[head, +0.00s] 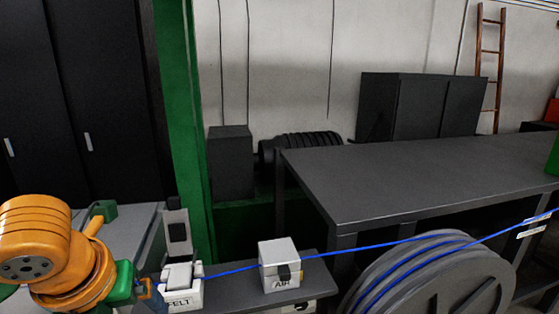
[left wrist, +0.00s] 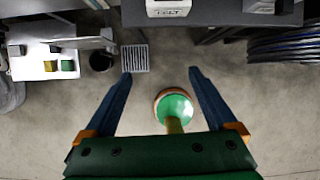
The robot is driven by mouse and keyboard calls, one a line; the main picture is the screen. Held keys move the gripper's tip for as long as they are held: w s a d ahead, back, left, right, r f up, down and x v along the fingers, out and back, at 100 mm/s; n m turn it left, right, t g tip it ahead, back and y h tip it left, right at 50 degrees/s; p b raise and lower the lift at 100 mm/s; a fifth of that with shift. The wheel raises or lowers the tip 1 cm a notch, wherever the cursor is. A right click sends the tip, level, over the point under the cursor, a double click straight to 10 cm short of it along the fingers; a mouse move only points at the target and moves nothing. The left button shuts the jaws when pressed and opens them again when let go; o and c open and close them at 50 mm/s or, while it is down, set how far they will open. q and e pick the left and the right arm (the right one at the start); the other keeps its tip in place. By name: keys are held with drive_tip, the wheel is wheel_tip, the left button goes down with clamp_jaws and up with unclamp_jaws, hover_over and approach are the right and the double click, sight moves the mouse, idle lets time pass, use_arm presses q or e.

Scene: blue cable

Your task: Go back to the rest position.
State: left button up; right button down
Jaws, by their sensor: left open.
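My left gripper (head: 156,296), on an orange arm with green and blue parts, is at the lower left of the head view, close to the white FELT block (head: 182,287). The blue cable (head: 352,248) runs from the FELT block past the white AIR block (head: 279,262) to the grey reel (head: 440,275) and on to the upper right. The FELT block (left wrist: 168,8) shows at the top of the left wrist view. My right gripper is not in view.
A narrow grey bench (head: 235,291) carries both blocks. A large dark table (head: 400,180) stands behind the reel. A green post (head: 183,130) rises behind the bench. In the left wrist view, a white-topped table (left wrist: 35,68) and a dark bin (left wrist: 102,60) are left; open floor lies below.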

use_arm(q)
drive_tip(key=d+f+n+h, duration=0.3)
drive_tip(key=d+f+n, duration=0.45)
drive_tip(key=f, duration=0.25)
drive_tip(key=d+f+n+h, duration=0.2)
drive_tip(key=d+f+n, duration=0.4)
drive_tip(key=f+n, duration=0.35)
drive_tip(key=s+a+f+n+g+y, duration=0.1)
drive_tip(key=s+a+f+n+y, duration=0.3)
drive_tip(key=s+a+f+n, duration=0.8)
drive_tip(key=s+d+f+n+g, duration=0.1)
drive_tip(key=s+d+f, duration=0.15)
drive_tip(key=f, duration=1.25)
drive_tip(key=s+a+f+g+b, duration=0.1)
drive_tip(key=s+f, duration=1)
drive_tip(key=s, duration=0.1)
drive_tip(key=shift+a+f, duration=0.2)
drive_tip(key=shift+a, duration=0.05)
drive_tip(key=shift+c, duration=0.3)
